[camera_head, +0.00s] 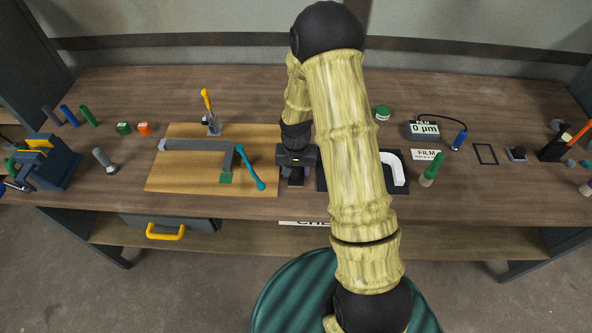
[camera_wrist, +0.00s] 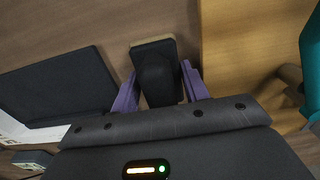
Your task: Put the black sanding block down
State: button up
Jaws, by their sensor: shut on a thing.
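My gripper (camera_wrist: 160,75) has its purple fingers shut on the black sanding block (camera_wrist: 153,48), which has a thin tan edge. The block points away from the palm, over the strip of bare table between the wooden board (camera_wrist: 235,40) and the black mat (camera_wrist: 55,85). I cannot tell whether it touches the tabletop. In the head view my gripper (camera_head: 296,160) is just right of the board, and the block (camera_head: 295,181) shows as a small dark shape beneath it, partly hidden.
On the board lie a grey angled frame piece (camera_head: 195,145) and a teal-handled tool (camera_head: 250,168), close to my gripper. A toggle clamp with an orange handle (camera_head: 207,100) stands at its back edge. A white curved piece (camera_head: 398,172) lies on the mat. Bare table (camera_head: 250,100) lies behind.

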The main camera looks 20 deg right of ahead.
jog(key=shift+f, duration=0.2)
jog(key=o, duration=1)
jog(key=shift+c, duration=0.2)
jog(key=shift+r, duration=0.15)
notch_tip(320, 180, up, 12)
jog(key=shift+r+b, duration=0.1)
jog(key=shift+b, duration=0.7)
jog(key=shift+s+r, duration=0.2)
jog(key=shift+s, duration=0.05)
jog(key=s+r+n+t, duration=0.1)
jog(key=s+r, duration=0.2)
jog(key=s, duration=0.4)
jog(key=s+r+n+t, duration=0.1)
jog(key=s+r+n, duration=0.1)
jog(key=s, duration=0.4)
jog(key=shift+s+r+n+t, duration=0.3)
jog(key=shift+s+r, duration=0.1)
